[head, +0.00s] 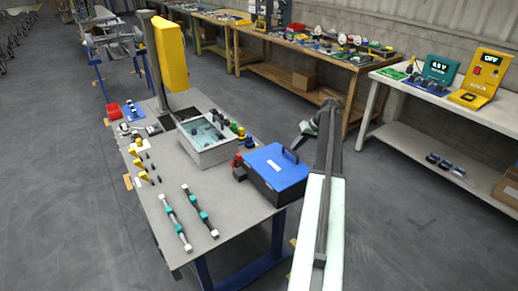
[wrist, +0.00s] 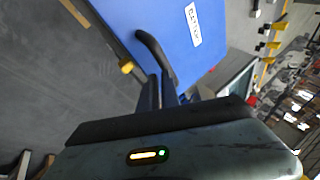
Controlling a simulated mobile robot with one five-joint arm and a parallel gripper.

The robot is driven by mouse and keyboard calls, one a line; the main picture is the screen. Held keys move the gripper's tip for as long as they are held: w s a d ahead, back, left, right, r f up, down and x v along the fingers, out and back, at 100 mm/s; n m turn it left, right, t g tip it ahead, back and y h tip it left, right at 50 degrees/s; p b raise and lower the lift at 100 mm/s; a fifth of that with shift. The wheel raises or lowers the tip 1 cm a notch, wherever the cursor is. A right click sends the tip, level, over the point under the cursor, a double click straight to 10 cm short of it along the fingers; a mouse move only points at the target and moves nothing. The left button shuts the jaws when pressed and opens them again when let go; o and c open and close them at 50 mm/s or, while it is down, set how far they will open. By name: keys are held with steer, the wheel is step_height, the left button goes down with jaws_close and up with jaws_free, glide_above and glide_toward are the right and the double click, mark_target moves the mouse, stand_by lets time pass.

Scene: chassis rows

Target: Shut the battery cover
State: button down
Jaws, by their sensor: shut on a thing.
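The battery cover (head: 273,177) is a blue lid with a small white label and a black handle. It lies over a dark box at the near right corner of the grey table (head: 172,193). I cannot tell whether it is fully down. In the wrist view the blue cover (wrist: 207,62) fills the upper middle, with its curved black handle (wrist: 150,45) running down to my fingers. My gripper (wrist: 166,88) is shut on the handle.
An open grey case (head: 207,153) stands left of the battery box, with small coloured parts beside it. A yellow panel (head: 169,52) stands on a post behind. Two rods with teal clamps (head: 173,221) lie at the front left.

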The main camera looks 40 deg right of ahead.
steer(key=s+d+r+p, duration=0.4)
steer(key=d+r+p, duration=0.2)
steer(key=d, duration=0.3)
steer(key=shift+s+d+r, duration=0.2)
steer(key=shift+s+d, duration=0.05)
steer(key=shift+s, duration=0.05)
